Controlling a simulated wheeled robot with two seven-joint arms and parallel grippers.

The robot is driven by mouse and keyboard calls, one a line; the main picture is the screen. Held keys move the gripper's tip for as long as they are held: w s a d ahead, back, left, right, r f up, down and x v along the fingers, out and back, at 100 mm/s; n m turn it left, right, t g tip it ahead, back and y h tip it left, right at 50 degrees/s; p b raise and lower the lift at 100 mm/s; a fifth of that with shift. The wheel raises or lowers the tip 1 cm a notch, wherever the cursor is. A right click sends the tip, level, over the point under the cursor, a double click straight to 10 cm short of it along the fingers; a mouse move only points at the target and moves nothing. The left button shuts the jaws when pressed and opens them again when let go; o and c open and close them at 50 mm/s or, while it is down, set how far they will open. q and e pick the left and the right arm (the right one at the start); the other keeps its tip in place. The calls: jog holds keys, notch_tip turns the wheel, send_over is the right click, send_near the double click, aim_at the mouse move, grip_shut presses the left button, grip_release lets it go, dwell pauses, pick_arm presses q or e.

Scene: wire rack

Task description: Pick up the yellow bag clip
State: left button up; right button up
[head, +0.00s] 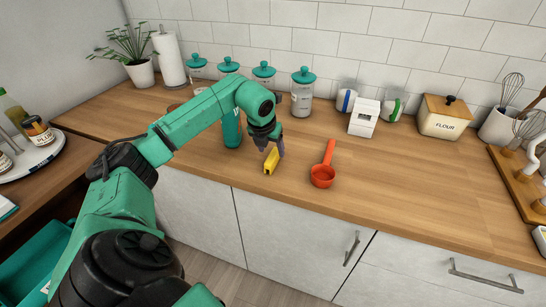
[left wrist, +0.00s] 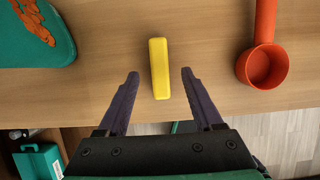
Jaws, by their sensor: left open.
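The yellow bag clip (head: 271,161) lies on the wooden counter near its front edge. My left gripper (head: 270,144) is directly over it in the head view, with its fingers pointing down. In the left wrist view, the yellow bag clip (left wrist: 159,68) lies lengthwise between and just beyond the two open fingertips of my left gripper (left wrist: 160,74). Neither finger touches it there. My right gripper is in neither view.
A red scoop (head: 323,172) lies just right of the clip; it also shows in the wrist view (left wrist: 263,66). Glass jars (head: 302,95), a white timer-like box (head: 364,118) and a flour box (head: 444,118) line the back.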

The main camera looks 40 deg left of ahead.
aim_at(272, 155)
pick_arm(q)
jog(key=p+x, duration=0.2)
jog(key=x, duration=0.2)
jog(key=shift+f, duration=0.1)
jog(key=shift+w+f, duration=0.1)
jog(key=shift+f, duration=0.3)
jog(key=shift+r, duration=0.1)
grip_shut()
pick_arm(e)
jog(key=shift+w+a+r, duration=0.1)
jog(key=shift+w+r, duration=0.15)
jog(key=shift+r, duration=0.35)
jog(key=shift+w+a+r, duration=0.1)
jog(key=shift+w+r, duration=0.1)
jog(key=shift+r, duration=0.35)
